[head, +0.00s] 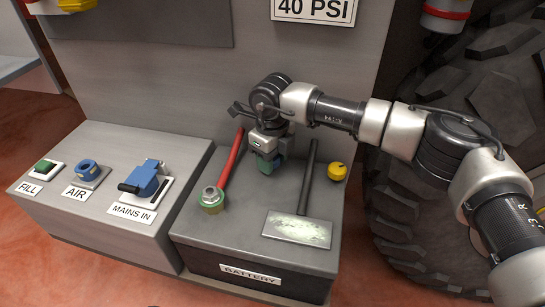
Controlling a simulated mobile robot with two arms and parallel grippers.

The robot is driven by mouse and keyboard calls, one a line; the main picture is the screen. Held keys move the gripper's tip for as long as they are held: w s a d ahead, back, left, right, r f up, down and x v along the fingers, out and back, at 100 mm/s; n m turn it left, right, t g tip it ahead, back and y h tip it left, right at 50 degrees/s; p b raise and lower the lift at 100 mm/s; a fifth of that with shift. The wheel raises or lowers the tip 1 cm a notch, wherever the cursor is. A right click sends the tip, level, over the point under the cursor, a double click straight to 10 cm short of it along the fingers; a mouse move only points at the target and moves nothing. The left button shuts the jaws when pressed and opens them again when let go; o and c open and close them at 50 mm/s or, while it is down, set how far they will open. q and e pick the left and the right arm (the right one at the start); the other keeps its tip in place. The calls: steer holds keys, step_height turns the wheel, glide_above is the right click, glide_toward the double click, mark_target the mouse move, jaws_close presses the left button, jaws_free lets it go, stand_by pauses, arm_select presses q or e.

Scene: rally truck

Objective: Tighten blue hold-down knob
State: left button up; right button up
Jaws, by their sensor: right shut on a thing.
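My right gripper (267,161) reaches down onto the rear part of the battery top, between the red cable and the black bar. It is shut on the blue hold-down knob, which is mostly hidden by the fingers; only bluish parts show between and beside them. The battery box (210,258) carries the label BATTERY on its front. My left gripper is not in view.
A red cable (231,160) ends in a green-ringed nut (211,199). A black bar (307,175) ends in a pale plate (297,230). A yellow knob (338,171) stands right. FILL, AIR and MAINS IN fittings (147,180) sit left; a tyre (430,220) stands right.

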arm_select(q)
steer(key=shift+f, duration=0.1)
arm_select(e)
steer(key=shift+w+r, duration=0.2)
steer(key=shift+r, duration=0.15)
steer(key=o, duration=0.9)
steer(key=shift+s, duration=0.1)
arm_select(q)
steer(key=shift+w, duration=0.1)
arm_select(e)
steer(key=shift+o, duration=0.2)
steer(key=shift+f, duration=0.15)
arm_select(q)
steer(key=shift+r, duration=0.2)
arm_select(e)
steer(key=shift+r, duration=0.45)
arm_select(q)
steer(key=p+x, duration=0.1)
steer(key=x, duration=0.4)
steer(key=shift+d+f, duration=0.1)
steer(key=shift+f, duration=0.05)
arm_select(e)
step_height(320, 180, up, 10)
